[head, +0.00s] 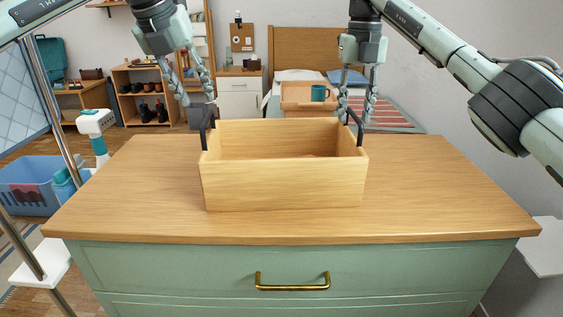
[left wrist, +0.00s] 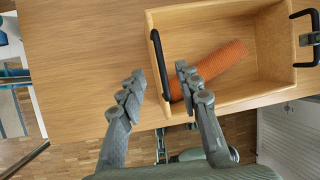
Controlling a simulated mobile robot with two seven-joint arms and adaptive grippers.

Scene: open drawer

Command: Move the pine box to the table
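The pine box (head: 285,183) sits upright on the wooden top of a green dresser (head: 120,190). It has a black handle at each end and holds an orange ribbed object (left wrist: 225,62). My left gripper (head: 199,102) is open above the left handle (head: 206,130). In the left wrist view its fingertips (left wrist: 160,74) lie on either side of the black handle (left wrist: 161,65), not closed on it. My right gripper (head: 356,118) is open, its fingers apart by the right handle (head: 357,128). I cannot tell which piece of furniture is the table.
The dresser top is clear around the box. Behind it stands a low wooden piece (head: 300,93) with a teal mug (head: 319,93), before a bed. A white surface (head: 545,245) is at the right.

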